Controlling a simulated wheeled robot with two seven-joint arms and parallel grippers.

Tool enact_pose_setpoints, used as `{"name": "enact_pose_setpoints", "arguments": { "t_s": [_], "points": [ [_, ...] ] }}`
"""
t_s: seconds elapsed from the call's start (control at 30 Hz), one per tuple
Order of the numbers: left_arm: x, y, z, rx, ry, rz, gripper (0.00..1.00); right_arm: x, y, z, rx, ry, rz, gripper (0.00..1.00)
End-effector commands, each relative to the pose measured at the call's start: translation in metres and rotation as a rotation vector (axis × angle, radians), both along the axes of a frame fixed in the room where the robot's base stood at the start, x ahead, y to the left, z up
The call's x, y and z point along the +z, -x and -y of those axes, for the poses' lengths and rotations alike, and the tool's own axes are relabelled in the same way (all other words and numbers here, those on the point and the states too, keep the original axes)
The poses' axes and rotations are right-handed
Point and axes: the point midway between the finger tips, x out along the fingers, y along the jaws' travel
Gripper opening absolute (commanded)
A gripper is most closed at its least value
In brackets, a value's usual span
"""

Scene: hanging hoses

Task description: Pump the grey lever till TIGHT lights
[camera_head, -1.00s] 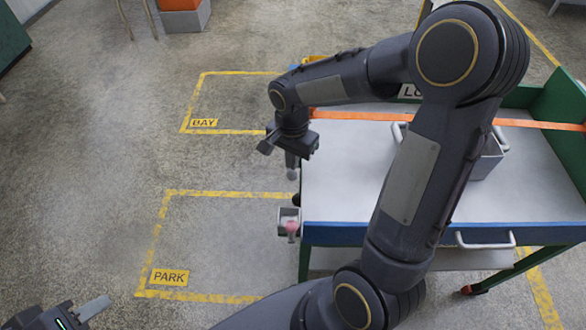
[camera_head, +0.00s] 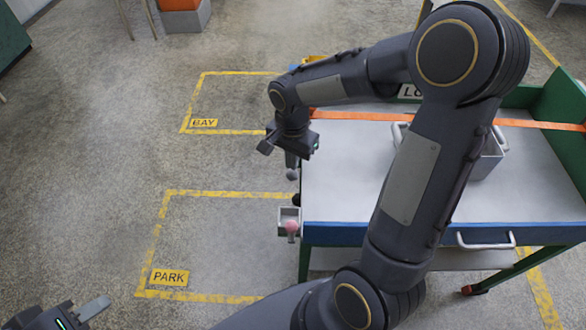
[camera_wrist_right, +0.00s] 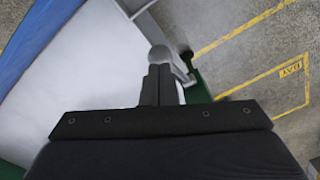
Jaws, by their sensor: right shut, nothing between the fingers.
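The grey lever (camera_head: 292,174) shows its rounded end at the left edge of the cart, below my right gripper. In the right wrist view the lever's rounded grey end (camera_wrist_right: 160,54) is just beyond the fingertips. My right gripper (camera_head: 291,158) points down over it; its fingers (camera_wrist_right: 158,72) are together and empty. Whether they touch the lever I cannot tell. An orange strap (camera_head: 350,116) crosses the cart top. My left gripper (camera_head: 92,309) is partly in view at the bottom left, away from the cart. No lit TIGHT sign is visible.
The cart's pale top (camera_head: 345,180) has a blue front edge and carries a grey bin (camera_head: 489,160). A small grey box with a pink knob (camera_head: 291,227) sits at its left corner. Floor marked BAY (camera_head: 204,123) and PARK (camera_head: 169,278) is clear.

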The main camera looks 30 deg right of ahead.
Motion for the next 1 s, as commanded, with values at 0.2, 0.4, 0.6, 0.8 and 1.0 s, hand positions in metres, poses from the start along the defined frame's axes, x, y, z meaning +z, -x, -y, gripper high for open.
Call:
{"name": "enact_pose_setpoints", "arguments": {
  "t_s": [0.2,0.4,0.6,0.8,1.0],
  "points": [
    [0.0,0.0,0.0,0.0,0.0,0.0,0.36,0.0,0.0,0.0,0.0,0.0,0.0,0.04],
    [0.0,0.0,0.0,0.0,0.0,0.0,0.36,0.0,0.0,0.0,0.0,0.0,0.0,0.13],
    [-0.001,0.0,0.0,0.0,0.0,0.0,0.36,-0.001,0.0,0.0,0.0,0.0,0.0,0.13],
    [-0.006,0.0,0.0,0.0,0.0,0.0,0.36,-0.006,0.0,0.0,0.0,0.0,0.0,0.13],
    [-0.011,0.0,0.0,0.0,0.0,0.0,0.36,-0.012,0.0,0.0,0.0,0.0,0.0,0.13]
  ]
}}
